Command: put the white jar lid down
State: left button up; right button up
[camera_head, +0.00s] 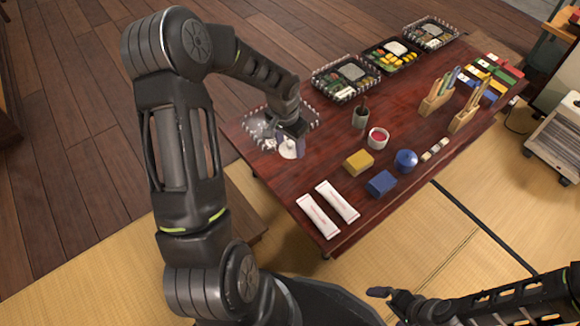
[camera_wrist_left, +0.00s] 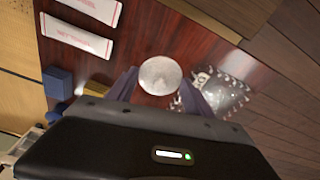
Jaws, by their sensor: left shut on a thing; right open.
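The white jar lid (camera_head: 288,149) is between the fingers of my left gripper (camera_head: 292,140), at the table's left end. It also shows as a pale round disc between the fingertips in the left wrist view (camera_wrist_left: 160,75). I cannot tell whether the lid touches the table. An open white jar with red contents (camera_head: 378,138) stands upright mid-table, to the right of this gripper and apart from it. My right gripper (camera_head: 386,294) is open, low in the head view and away from the table; its fingers show only partly.
A clear tray (camera_head: 312,109) lies beside and partly behind my left gripper. Two white packets (camera_head: 320,215), a yellow block (camera_head: 358,162), a blue block (camera_head: 381,183) and a blue pot (camera_head: 405,161) stand nearer. Lunch boxes (camera_head: 347,95) line the far edge. Bare table (camera_head: 285,178) lies before the lid.

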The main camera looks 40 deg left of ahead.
pick_arm(q)
jog(key=b, duration=0.2)
send_over(291, 169)
jog(key=f, duration=0.5)
jog(key=shift+s+a+f, duration=0.15)
jog(key=shift+s+f, duration=0.05)
jog(key=shift+f, duration=0.1)
jog(key=shift+f, duration=0.1)
jog(key=shift+f+b, duration=0.45)
jog(key=shift+f, duration=1.3)
jog(key=shift+f, duration=0.15)
jog(key=o, duration=1.3)
jog(key=shift+o, duration=0.2)
